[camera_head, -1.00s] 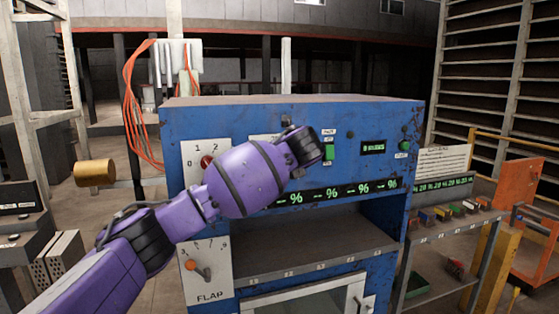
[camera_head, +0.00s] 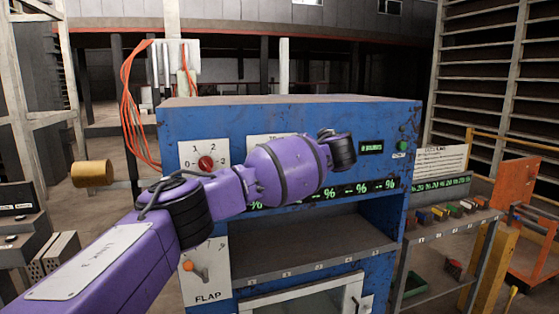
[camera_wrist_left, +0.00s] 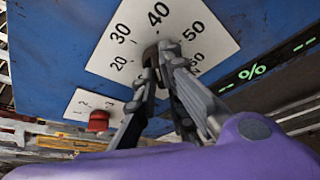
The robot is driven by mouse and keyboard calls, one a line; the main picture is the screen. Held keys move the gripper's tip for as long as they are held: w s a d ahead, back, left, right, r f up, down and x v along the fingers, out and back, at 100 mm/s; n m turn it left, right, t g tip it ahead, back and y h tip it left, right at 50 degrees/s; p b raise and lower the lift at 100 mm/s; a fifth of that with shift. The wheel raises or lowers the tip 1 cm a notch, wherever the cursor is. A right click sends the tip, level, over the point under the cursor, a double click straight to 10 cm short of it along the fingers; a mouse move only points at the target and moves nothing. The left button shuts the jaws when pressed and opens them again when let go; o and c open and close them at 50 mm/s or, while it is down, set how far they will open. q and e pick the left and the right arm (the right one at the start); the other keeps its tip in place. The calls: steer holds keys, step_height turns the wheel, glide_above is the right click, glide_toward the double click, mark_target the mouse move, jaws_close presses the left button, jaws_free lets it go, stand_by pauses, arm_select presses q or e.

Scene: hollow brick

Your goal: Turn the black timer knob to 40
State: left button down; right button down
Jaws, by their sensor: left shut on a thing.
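The black timer knob (camera_wrist_left: 151,53) sits at the middle of a white dial plate in the left wrist view. The dial (camera_wrist_left: 121,38) carries 20, 30, 40, 50 and a partly covered number. My left gripper (camera_wrist_left: 160,56) is shut on the knob; its fingers hide much of it, so I cannot read where the knob points. In the head view only a strip of the dial plate (camera_head: 266,140) shows above my purple left arm, which hides the knob and the fingers. My right gripper is not in view.
The blue machine (camera_head: 290,113) has a red knob (camera_head: 206,163) on a 0-to-3 plate and an orange flap lever (camera_head: 188,266). Its green button (camera_head: 403,144) and small display (camera_head: 372,147) are at right. A side shelf (camera_head: 445,229) holds coloured blocks.

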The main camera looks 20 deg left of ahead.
arm_select(q)
steer(key=shift+f+m+y, duration=0.2)
steer(key=shift+m+y, duration=0.3)
steer(key=shift+m, duration=0.3)
steer(key=c, duration=1.8)
jaws_free()
steer(key=shift+c, duration=0.2)
steer(key=shift+d+r, duration=0.1)
steer(key=v, duration=1.2)
